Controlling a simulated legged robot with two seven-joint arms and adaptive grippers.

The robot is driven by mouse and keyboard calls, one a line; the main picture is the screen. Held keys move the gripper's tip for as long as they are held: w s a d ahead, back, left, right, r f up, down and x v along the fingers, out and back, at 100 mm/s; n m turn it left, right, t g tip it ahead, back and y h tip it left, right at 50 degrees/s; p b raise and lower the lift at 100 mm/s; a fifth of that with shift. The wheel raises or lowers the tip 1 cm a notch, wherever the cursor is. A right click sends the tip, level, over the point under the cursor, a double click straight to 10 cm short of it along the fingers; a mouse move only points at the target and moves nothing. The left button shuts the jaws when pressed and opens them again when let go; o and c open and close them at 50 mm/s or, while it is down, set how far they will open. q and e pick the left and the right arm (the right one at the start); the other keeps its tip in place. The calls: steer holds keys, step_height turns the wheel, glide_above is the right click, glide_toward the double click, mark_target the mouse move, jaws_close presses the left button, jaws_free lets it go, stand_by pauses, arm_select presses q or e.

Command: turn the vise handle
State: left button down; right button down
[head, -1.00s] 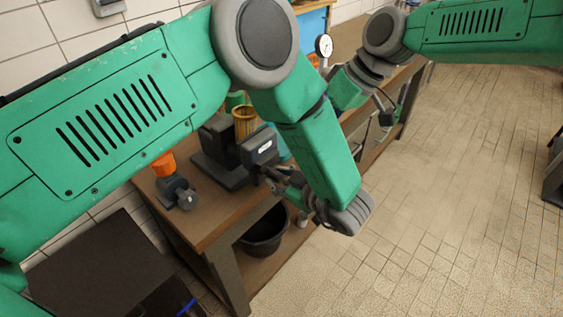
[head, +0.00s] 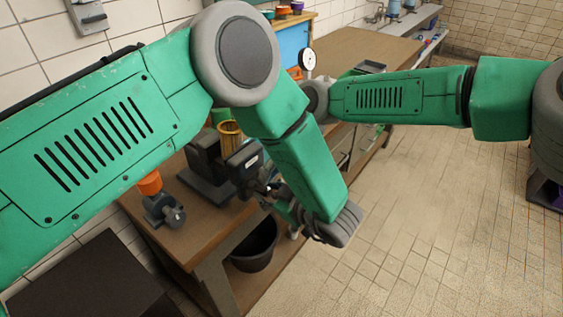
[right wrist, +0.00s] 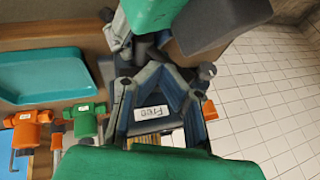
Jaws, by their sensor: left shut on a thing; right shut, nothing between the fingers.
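The dark grey vise (head: 205,165) is bolted near the bench edge, with a white label on its front. My left gripper (head: 272,198) is shut at the front of the vise, where its handle is; the fingers mostly hide the handle. In the right wrist view, the label (right wrist: 152,112) shows between the fingers of my right gripper (right wrist: 155,70), which is shut and empty close to the vise. Whether it touches the vise is unclear. My left arm hides the right gripper in the head view.
The wooden bench (head: 205,225) also holds a small grey pump (head: 163,208) and a yellow cup (head: 229,135). A black bucket (head: 254,248) stands below. The right wrist view shows a blue tray (right wrist: 45,75) and orange and green valves (right wrist: 86,118).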

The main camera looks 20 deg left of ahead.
arm_select(q)
steer(key=shift+w+a+r, duration=0.3)
steer(key=shift+w+r, duration=0.05)
stand_by(0.4)
steer(key=c, duration=1.6)
jaws_free()
steer(key=shift+a+f, duration=0.2)
steer(key=shift+f, duration=0.1)
steer(key=shift+s, duration=0.1)
steer(key=shift+s+d, duration=0.1)
steer(key=shift+d, duration=0.1)
